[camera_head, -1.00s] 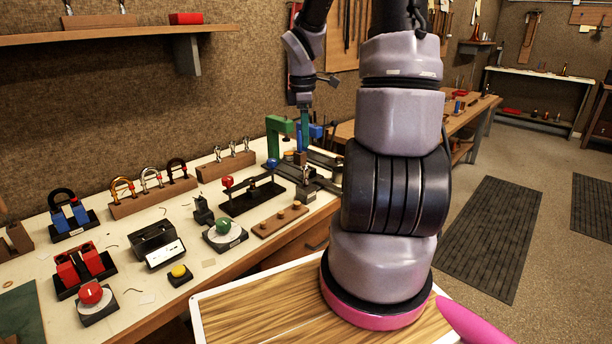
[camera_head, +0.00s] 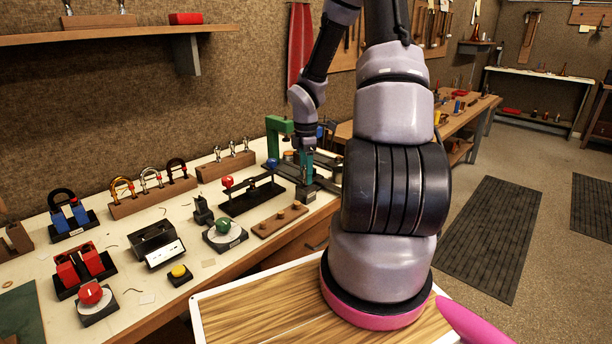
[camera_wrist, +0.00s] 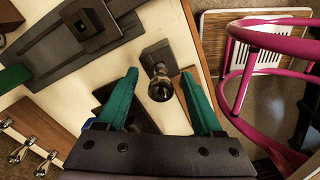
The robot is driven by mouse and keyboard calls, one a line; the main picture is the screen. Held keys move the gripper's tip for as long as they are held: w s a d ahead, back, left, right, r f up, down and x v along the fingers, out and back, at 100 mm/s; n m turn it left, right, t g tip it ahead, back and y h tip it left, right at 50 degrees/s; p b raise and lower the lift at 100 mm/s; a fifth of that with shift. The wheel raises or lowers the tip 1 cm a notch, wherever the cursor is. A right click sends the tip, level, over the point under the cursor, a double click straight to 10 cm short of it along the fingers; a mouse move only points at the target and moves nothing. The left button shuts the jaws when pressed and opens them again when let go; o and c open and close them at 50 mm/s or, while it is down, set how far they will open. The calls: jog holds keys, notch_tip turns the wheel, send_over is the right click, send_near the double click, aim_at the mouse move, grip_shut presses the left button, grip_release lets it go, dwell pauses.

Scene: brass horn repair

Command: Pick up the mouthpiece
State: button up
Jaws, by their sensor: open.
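A shiny silver mouthpiece (camera_wrist: 160,84) stands on a small dark block (camera_wrist: 157,50) near the bench edge in the wrist view. My gripper (camera_wrist: 160,76) is open, and its two teal fingers lie to either side of the mouthpiece in the picture, with gaps on both sides. I cannot tell how far above it they are. In the head view my gripper (camera_head: 305,176) points down over the dark block (camera_head: 306,193) and largely hides the mouthpiece.
A black fixture with a red knob (camera_head: 228,182) stands just left of my gripper. A green clamp frame (camera_head: 275,130) is behind. A wooden strip with pegs (camera_head: 280,219) lies in front. A pink-railed cart (camera_wrist: 250,75) is right of the bench in the wrist view.

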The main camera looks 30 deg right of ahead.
jog(key=shift+f, duration=0.85)
grip_shut()
notch_tip(320, 180, up, 10)
jog(key=shift+r, duration=0.1)
notch_tip(320, 180, up, 4)
jog(key=shift+f, duration=0.2)
dwell(0.7)
